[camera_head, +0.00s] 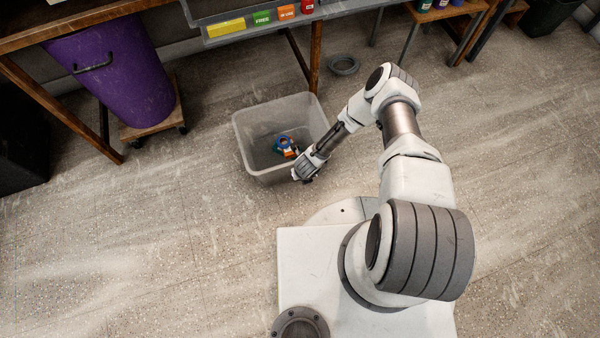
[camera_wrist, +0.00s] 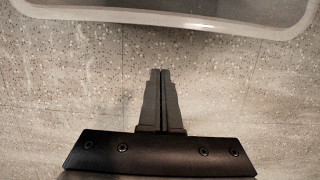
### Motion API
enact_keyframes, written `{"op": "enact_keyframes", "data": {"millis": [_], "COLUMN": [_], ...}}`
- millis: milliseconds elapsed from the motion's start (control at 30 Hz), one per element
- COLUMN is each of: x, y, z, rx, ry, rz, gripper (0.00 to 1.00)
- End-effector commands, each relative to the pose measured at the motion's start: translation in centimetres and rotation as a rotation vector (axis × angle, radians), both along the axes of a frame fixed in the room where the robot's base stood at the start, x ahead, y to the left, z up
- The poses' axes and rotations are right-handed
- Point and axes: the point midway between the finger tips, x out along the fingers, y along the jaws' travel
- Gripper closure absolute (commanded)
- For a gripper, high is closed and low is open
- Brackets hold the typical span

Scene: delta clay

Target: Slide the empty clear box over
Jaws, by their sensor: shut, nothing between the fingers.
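A clear, greyish open-topped box (camera_head: 266,177) stands on the floor in front of my base in the head view. It is not quite empty: a small blue, green, orange and white item (camera_head: 284,145) shows inside it. My gripper (camera_head: 299,178) is low at the box's near right corner, on the outside. In the wrist view my gripper (camera_wrist: 160,72) has its two dark fingers together with nothing between them. The box's pale rim (camera_wrist: 165,19) crosses the top of that view, ahead of the fingertips with floor visible between. Whether the gripper touches the box cannot be told.
A purple bin (camera_head: 115,75) on a wheeled wooden dolly (camera_head: 153,125) stands at the upper left under a table. A table leg (camera_head: 315,60) and a grey ring (camera_head: 343,64) are behind the box. The floor left of the box is clear.

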Motion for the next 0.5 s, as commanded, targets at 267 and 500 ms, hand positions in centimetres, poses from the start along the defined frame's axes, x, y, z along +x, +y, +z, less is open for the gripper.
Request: {"op": "enact_keyframes", "data": {"millis": [267, 500], "x": [1.2, 3.2], "y": [0.4, 0.9], "z": [-5.9, -9.3], "rx": [-0.001, -0.002], "ry": [0.0, -0.005], "rz": [0.006, 0.008], "gripper": [1.0, 1.0]}}
